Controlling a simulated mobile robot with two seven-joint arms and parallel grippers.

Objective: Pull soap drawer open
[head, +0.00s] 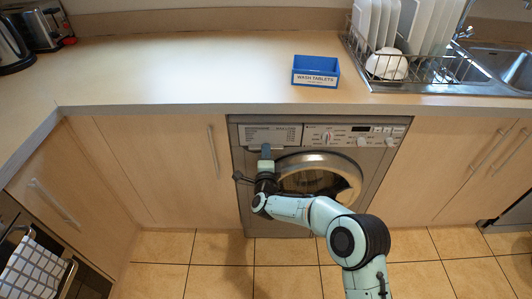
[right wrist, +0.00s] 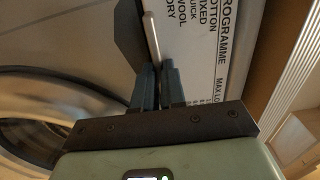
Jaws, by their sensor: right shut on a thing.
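The soap drawer (head: 270,135) is the pale labelled front at the upper left of the grey washing machine (head: 384,160). Its programme label (right wrist: 205,45) shows in the right wrist view. My right gripper (head: 266,152) is at the drawer's lower edge. In the right wrist view its two fingers (right wrist: 158,80) are shut on a thin light bar, the drawer handle (right wrist: 152,35). The part of the handle between the fingers is hidden. The drawer looks about flush with the machine's front; a small gap is hard to tell. My left gripper is not in view.
The round washer door (head: 330,170) is just below and right of my gripper, partly behind my arm. The counter (head: 200,70) overhangs above, with a blue wash tablets box (head: 316,71) on it. A cupboard handle (head: 213,150) is to the left. The tiled floor (head: 215,275) is clear.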

